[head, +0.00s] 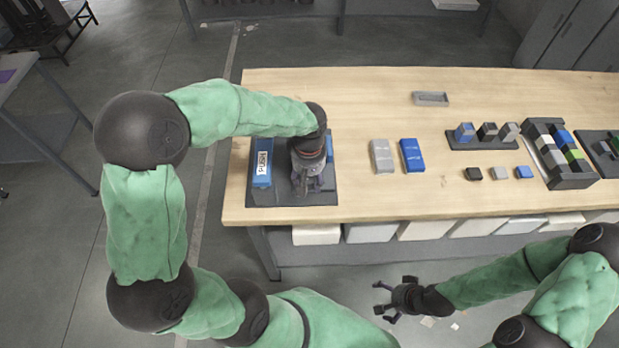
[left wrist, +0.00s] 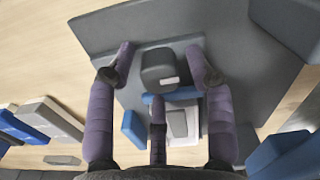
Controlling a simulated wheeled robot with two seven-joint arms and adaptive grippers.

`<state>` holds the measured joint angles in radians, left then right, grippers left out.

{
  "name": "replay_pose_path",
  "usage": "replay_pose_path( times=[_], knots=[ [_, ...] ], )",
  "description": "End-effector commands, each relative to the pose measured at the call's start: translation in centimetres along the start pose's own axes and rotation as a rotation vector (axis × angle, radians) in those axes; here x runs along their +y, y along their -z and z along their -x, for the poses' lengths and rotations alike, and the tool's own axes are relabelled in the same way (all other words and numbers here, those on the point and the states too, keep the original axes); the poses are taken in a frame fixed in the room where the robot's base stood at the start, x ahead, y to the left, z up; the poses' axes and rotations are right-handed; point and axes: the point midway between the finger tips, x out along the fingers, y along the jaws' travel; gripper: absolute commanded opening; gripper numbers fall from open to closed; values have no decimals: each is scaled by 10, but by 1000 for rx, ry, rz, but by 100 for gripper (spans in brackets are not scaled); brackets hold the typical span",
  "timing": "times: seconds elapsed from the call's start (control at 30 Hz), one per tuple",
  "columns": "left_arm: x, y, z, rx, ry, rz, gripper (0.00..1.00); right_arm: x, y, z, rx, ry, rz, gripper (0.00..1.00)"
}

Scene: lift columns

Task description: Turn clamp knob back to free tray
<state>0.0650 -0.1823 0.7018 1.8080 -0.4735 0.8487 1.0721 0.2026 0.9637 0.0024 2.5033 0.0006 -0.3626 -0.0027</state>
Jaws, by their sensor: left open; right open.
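My left gripper (head: 307,186) is over the dark grey plate (head: 320,198) at the table's left end and hides most of the fixture below it. In the left wrist view its purple fingers (left wrist: 160,95) are open around a dark rounded block with a white mark (left wrist: 160,70), which looks like the clamp knob. Contact cannot be told. Below the block are a blue bar (left wrist: 186,93) and a light grey piece (left wrist: 178,124); which part is the tray is unclear. My right gripper (head: 388,299) is open and empty, in front of the table and over the floor.
A blue block labelled PUSH (head: 262,170) stands on the plate's left side. Grey (head: 382,156) and blue (head: 411,155) blocks lie to the right. Further right are a block rack (head: 484,137) and a dark bin (head: 570,181). The table's front middle is clear.

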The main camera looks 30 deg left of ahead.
Motion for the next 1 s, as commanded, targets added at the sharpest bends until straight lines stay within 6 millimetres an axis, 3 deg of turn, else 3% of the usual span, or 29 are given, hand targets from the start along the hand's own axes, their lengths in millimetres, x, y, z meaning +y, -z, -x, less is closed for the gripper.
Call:
replay_pose_path(
  times=[0.17,1.0],
  knots=[
    [0,0,4,0,0,0,53,-1,0,3,0,0,0,97],
    [0,0,68,1,-1,0,53,-17,-2,48,0,0,0,97]
  ],
)
